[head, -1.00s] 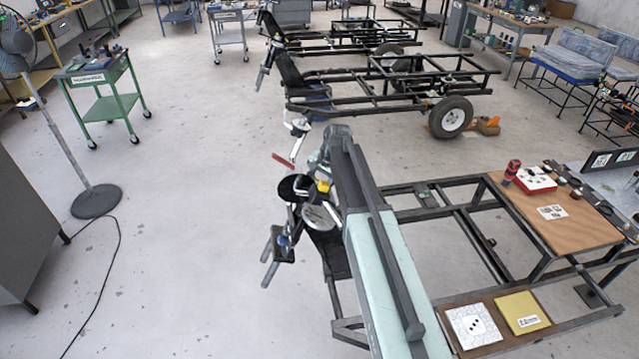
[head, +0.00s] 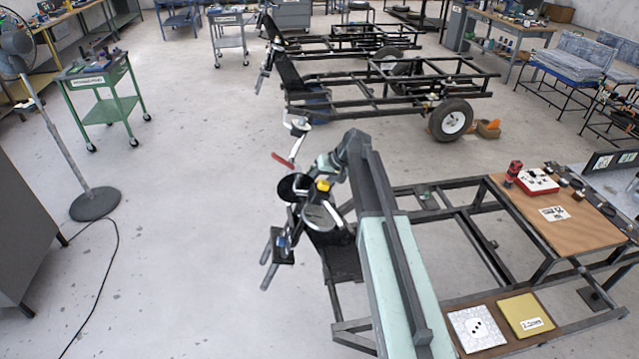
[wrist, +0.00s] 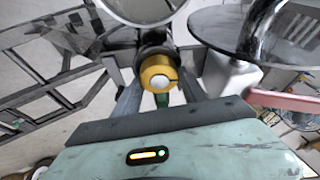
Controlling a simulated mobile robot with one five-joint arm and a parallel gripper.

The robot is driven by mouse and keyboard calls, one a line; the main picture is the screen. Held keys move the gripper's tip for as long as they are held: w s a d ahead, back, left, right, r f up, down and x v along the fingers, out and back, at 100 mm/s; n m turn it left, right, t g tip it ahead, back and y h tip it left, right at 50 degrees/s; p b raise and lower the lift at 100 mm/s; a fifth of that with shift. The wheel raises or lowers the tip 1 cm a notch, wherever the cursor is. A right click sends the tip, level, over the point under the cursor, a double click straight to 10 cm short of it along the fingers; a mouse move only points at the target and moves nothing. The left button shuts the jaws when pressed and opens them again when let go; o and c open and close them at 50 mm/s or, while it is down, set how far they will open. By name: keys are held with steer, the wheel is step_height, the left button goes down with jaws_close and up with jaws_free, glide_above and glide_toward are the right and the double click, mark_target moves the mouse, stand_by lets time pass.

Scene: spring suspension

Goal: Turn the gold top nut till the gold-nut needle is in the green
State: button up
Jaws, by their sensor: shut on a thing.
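The gold top nut (wrist: 158,74) shows in the wrist view as a yellow ring with a pale round centre. My gripper (wrist: 158,84) has one finger on each side of it and is shut on it. In the head view the nut is a small yellow spot (head: 323,186) at the end of my arm. A pale round disc (wrist: 145,8) and a dark round disc (wrist: 225,28) show beyond the nut. I cannot make out a needle or a green zone on either. A small bit of green shows just below the nut.
A red bar (wrist: 285,103) lies close on the right in the wrist view. A black frame (head: 466,210) stands right of my arm, bearing a wooden board (head: 580,225).

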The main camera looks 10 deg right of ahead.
stand_by(0.3)
steer(key=o, duration=1.4)
steer(key=shift+r, duration=0.1)
steer(key=p+v, duration=0.6)
steer(key=v, duration=0.1)
steer(key=shift+s+d+r+p, duration=0.2)
steer(key=shift+r+p, duration=0.05)
steer(key=shift+p, duration=0.05)
